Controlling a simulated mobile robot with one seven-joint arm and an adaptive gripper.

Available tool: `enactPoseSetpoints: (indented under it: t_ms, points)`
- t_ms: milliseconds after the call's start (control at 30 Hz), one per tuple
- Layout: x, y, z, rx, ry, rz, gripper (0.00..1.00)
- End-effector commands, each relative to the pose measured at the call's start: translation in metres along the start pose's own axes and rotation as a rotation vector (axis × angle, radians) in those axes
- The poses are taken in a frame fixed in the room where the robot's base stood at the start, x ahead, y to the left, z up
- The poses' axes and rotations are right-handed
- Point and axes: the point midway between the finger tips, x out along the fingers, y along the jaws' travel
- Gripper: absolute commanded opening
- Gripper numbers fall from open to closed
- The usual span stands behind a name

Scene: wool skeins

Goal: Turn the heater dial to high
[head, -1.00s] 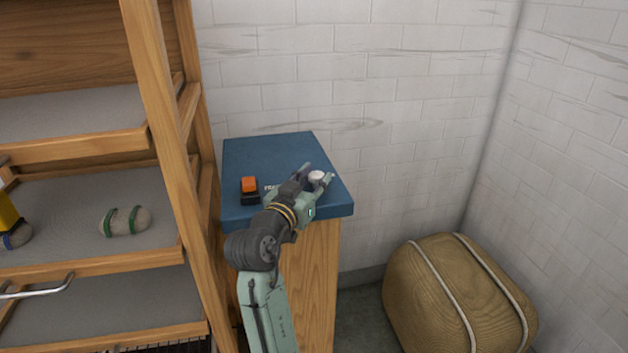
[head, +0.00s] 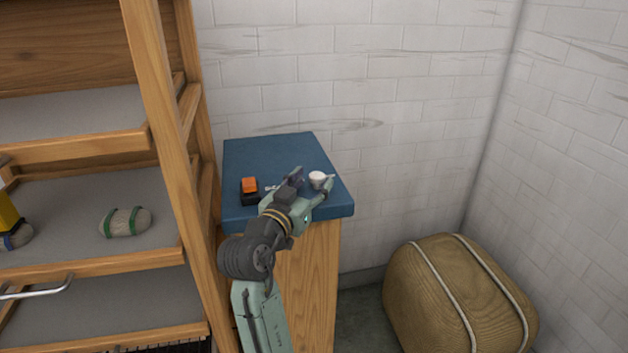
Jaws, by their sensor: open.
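The dial shows as a small round white knob (head: 318,179) on the blue top (head: 265,152) of a wooden cabinet. My gripper (head: 315,177) is open at the knob, with one finger on its left side and the other on its right. I cannot tell whether either finger touches it. The dial's setting cannot be read; any pointer is too small or hidden. Small pale markings left of the gripper are partly covered by it.
A small black block with an orange rocker (head: 249,186) sits on the blue top, left of my gripper. A wooden shelf rack (head: 165,130) with grey shelves stands at the left, holding a grey skein with green bands (head: 125,222). A wrapped tan bale (head: 455,295) lies on the floor at right.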

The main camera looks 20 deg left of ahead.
Motion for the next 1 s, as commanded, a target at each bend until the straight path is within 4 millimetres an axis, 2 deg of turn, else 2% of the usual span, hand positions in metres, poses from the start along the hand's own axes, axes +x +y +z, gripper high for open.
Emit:
enactPoseSetpoints:
  t_ms: [200,433,633,1000]
  points:
    - [-0.048,-0.001,0.0,0.001,-0.001,-0.004,0.5]
    - [-0.088,-0.001,0.0,0.0,0.0,-0.003,0.5]
    - [-0.101,0.0,0.0,0.001,-0.001,0.0,0.5]
    - [-0.1,-0.002,0.0,0.001,-0.001,-0.016,0.49]
